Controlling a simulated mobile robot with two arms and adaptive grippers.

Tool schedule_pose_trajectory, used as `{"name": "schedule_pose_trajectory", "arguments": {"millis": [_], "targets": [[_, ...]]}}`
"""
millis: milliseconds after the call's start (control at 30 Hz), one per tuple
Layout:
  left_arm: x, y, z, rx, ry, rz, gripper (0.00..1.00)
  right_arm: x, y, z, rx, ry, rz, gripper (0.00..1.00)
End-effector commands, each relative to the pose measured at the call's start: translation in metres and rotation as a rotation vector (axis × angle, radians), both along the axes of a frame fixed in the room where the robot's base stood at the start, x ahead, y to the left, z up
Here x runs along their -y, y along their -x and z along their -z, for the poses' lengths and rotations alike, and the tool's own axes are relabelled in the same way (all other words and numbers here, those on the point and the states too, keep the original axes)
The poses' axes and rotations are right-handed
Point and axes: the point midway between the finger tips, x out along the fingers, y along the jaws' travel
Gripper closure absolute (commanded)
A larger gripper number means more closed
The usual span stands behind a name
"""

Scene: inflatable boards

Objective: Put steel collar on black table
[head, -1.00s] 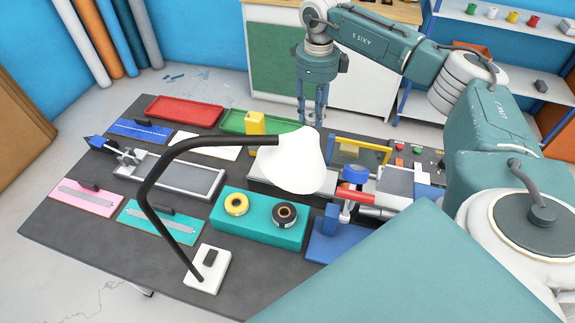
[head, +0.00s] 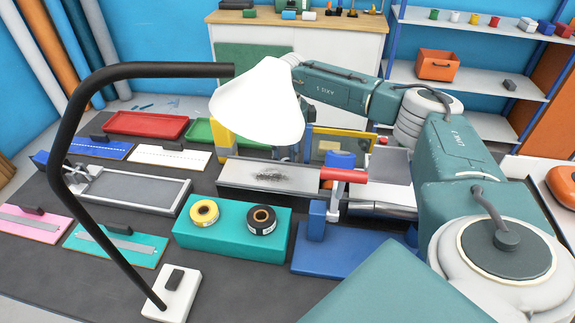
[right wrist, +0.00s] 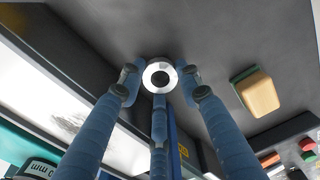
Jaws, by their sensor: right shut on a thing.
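The steel collar (right wrist: 147,75) is a shiny ring with a dark hole. In the right wrist view it sits between the fingertips of my right gripper (right wrist: 160,82), which is shut on it. The dark table top, the black table (head: 235,290), fills the lower part of the head view, and a dark surface shows beyond the collar in the wrist view. In the head view the white lamp shade hides my right gripper and the collar. The collar's height above the surface is hard to tell. My left gripper is not in view.
The desk lamp (head: 258,105) arches over the table. A teal block (head: 190,235) with tape rolls, a blue-based device (head: 345,255), a grey tray with a dark smudge (head: 225,178) and a red tray (head: 150,125) crowd the table. Its front strip is bare.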

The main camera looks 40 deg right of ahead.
Motion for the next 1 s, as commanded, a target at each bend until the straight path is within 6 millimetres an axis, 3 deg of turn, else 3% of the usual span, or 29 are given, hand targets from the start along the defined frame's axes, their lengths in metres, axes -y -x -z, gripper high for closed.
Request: {"name": "schedule_pose_trajectory", "arguments": {"millis": [33, 433, 467, 533, 867, 1000], "targets": [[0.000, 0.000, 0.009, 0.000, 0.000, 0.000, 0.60, 0.000, 0.000, 0.009, 0.001, 0.000, 0.000, 0.94], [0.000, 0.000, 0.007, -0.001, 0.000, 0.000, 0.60, 0.000, -0.001, 0.011, 0.001, 0.000, 0.000, 0.94], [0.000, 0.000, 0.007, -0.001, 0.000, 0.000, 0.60, 0.000, -0.001, 0.010, 0.002, 0.000, -0.001, 0.60], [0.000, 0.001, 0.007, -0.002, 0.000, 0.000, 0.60, 0.000, -0.001, 0.010, 0.001, 0.000, -0.001, 0.47], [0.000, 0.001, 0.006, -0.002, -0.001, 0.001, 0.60, 0.000, -0.001, 0.008, 0.001, 0.000, -0.001, 0.47], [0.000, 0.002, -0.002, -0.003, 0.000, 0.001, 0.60, 0.000, -0.001, -0.002, 0.002, 0.000, 0.000, 0.47]]}}
